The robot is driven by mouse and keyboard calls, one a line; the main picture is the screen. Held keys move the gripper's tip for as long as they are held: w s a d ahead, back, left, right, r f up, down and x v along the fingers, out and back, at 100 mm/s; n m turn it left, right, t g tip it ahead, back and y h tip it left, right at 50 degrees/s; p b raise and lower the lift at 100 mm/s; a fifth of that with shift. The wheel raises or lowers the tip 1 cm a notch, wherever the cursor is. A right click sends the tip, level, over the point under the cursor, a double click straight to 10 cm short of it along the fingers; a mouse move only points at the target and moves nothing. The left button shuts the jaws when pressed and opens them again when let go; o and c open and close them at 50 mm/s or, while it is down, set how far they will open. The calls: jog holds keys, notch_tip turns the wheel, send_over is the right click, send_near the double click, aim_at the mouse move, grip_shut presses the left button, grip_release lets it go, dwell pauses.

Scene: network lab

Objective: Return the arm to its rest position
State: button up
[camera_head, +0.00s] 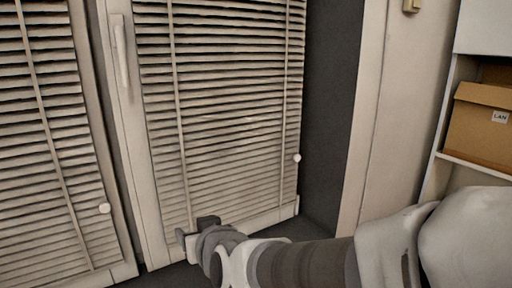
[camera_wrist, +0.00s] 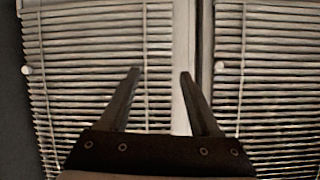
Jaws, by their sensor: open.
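My arm reaches in from the lower right of the head view, and my gripper (camera_head: 190,232) is at its far end, in front of the lower part of a white-framed panel with blinds (camera_head: 225,110). In the wrist view my gripper (camera_wrist: 160,75) shows two dark fingers spread apart with nothing between them. Behind the fingers are the slatted blinds (camera_wrist: 90,40) and a pale vertical frame post (camera_wrist: 185,40). I cannot tell whether the fingertips touch the panel.
A white handle (camera_head: 121,52) is on the panel's left frame. A second blind panel (camera_head: 45,150) stands at the left. A cardboard box (camera_head: 480,125) labelled LAN sits on a white shelf (camera_head: 475,163) at the right. A dark gap (camera_head: 332,110) lies beside the panel.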

jog(key=s+d+m+g+h, duration=0.2)
jog(key=s+d, duration=0.3)
jog(key=d, duration=0.4)
jog(key=s+d+f+m+g+h, duration=0.1)
jog(key=s+d+g+h, duration=0.1)
jog(key=s+d, duration=0.55)
jog(key=s+d+m+g+h, duration=0.2)
jog(key=s+d, duration=0.2)
jog(key=d, duration=0.6)
notch_tip(320, 180, up, 22)
jog(key=p, duration=2.2)
jog(key=shift+w+a+p, duration=0.35)
jog(key=shift+c, duration=1.1)
jog(key=shift+a, duration=0.1)
